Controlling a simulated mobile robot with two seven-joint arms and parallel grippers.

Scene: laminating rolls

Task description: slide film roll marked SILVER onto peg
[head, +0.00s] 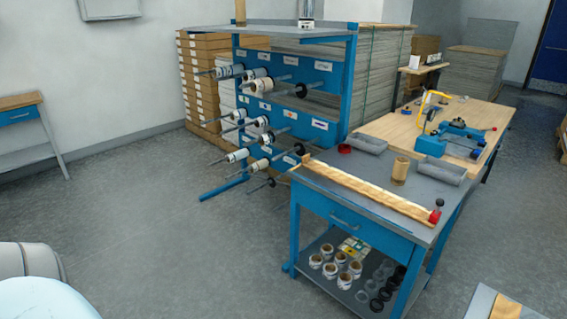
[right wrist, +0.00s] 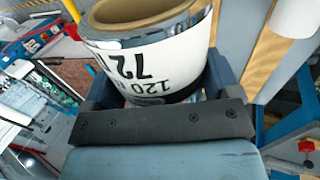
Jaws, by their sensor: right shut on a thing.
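In the right wrist view my right gripper (right wrist: 158,88) is shut on a film roll (right wrist: 150,42). The roll is white with a brown cardboard core and a shiny grey band at its open end. Its black print, "120" and "72", is upside down; I see no word SILVER. In the head view a blue rack (head: 346,72) carries rows of pegs, several holding white rolls. Small labels sit above the pegs, too small to read. Which peg is marked SILVER I cannot tell. Neither gripper shows in the head view.
A blue cart (head: 345,215) with a grey top stands right of the rack, with a wooden strip (head: 365,190) and a cardboard tube (head: 400,171) on it. Several rolls lie on its lower shelf. A wooden workbench (head: 400,125) stands behind. The floor (head: 150,220) left of the rack is clear.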

